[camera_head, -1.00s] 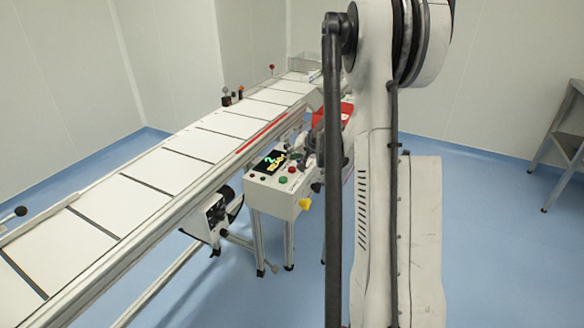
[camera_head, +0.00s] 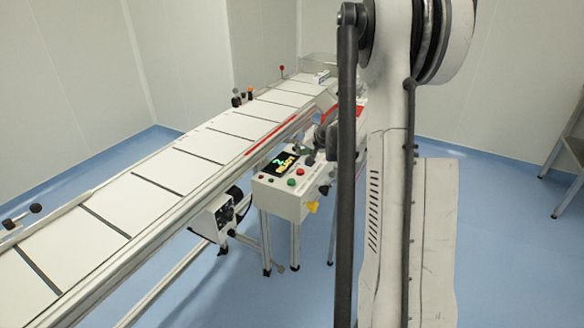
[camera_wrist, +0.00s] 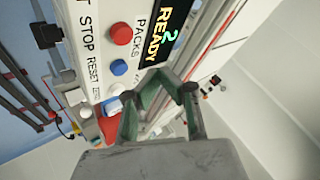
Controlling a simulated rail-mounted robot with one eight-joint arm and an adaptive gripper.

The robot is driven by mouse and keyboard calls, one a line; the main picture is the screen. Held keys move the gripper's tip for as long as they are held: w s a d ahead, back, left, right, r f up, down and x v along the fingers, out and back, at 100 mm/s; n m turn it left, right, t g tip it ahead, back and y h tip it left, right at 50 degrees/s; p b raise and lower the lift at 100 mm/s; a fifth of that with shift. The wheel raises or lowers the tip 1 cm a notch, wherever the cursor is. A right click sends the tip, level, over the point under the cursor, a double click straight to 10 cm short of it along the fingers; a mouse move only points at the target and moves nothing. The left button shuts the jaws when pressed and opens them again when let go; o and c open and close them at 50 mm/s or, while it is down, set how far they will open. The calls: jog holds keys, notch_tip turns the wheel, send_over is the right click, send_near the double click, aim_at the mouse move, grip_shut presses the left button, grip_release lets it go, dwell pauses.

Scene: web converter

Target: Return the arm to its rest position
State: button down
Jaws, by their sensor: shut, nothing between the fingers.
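My arm (camera_head: 395,170) stands upright in the right half of the head view, its pale links and dark rod in front of the conveyor's far end. My gripper (camera_wrist: 162,82) shows in the wrist view with its greenish finger links drawn together, shut and empty. It is over the control box (camera_wrist: 103,25), beside the lit "2 READY" display (camera_wrist: 168,30). I cannot tell from the picture whether it touches the box. In the head view the control box (camera_head: 283,198) stands beside the conveyor, partly hidden by my arm.
The conveyor (camera_head: 150,205) with white panels runs from front left to the back. A red button (camera_wrist: 121,33) and a blue button (camera_wrist: 119,67) are on the box face. A metal table (camera_head: 568,150) stands at the far right. Blue floor (camera_head: 505,240) lies clear between.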

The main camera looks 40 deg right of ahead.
jog(key=s+a+r+n, duration=0.1)
jog(key=s+a+r, duration=0.25)
jog(key=a, duration=0.55)
jog(key=s+a+r+n+g, duration=0.1)
jog(key=s+a+r+n, duration=0.1)
jog(key=a+r, duration=0.45)
jog(key=s+a+r+n, duration=0.1)
jog(key=s+a+r, duration=0.2)
jog(key=a, duration=0.7)
jog(key=s+a+n, duration=0.2)
jog(key=s+a, duration=0.6)
jog(key=s, duration=0.3)
jog(key=s+a+n+g, duration=0.1)
jog(key=s+a+n, duration=0.2)
jog(key=s+a, duration=0.5)
jog(key=s, duration=0.3)
jog(key=shift+f, duration=0.15)
